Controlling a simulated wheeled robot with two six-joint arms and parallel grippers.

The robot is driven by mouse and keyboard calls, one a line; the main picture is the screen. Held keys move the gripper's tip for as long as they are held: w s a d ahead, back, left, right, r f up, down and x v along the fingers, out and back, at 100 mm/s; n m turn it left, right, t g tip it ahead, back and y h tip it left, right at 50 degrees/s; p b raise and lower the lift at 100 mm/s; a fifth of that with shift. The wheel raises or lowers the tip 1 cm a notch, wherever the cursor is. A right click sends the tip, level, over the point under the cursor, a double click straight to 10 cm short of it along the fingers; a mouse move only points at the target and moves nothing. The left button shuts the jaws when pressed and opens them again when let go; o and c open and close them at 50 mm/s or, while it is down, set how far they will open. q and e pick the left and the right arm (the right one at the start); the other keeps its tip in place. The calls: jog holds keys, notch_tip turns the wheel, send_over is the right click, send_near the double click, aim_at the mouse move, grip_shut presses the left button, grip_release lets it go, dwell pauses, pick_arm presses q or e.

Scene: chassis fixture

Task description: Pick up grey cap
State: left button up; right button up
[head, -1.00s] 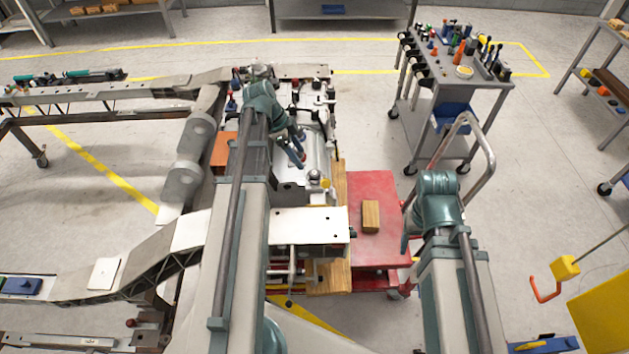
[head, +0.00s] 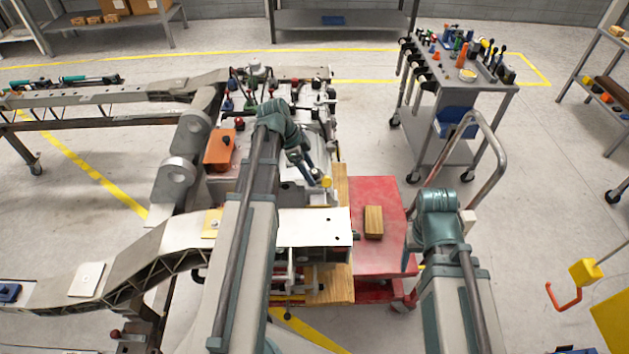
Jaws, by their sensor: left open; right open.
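My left gripper (head: 309,173) is open over the white engine block (head: 290,192), its fingers pointing down and right. A small yellow cap (head: 326,182) shows just beside its fingertips. The grey cap is not clearly visible now; a round silver-grey cap beside the yellow one showed earlier, and my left gripper now covers that spot. I cannot tell whether the fingers touch anything. My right gripper (head: 411,258) hangs at the right edge of the red cart (head: 375,192), partly hidden by its own wrist, apart from the block, open.
A wooden block (head: 373,222) sits on the red cart. A white plate (head: 315,228) lies in front of the engine block. Chassis rails (head: 125,255) run to the left. A grey tool cart (head: 460,95) stands at the back right. An orange box (head: 220,149) is left of the block.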

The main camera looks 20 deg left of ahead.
pick_arm(q)
jog(key=shift+d+f, duration=0.1)
jog(key=shift+f, duration=0.35)
jog(key=shift+r, duration=0.1)
grip_shut()
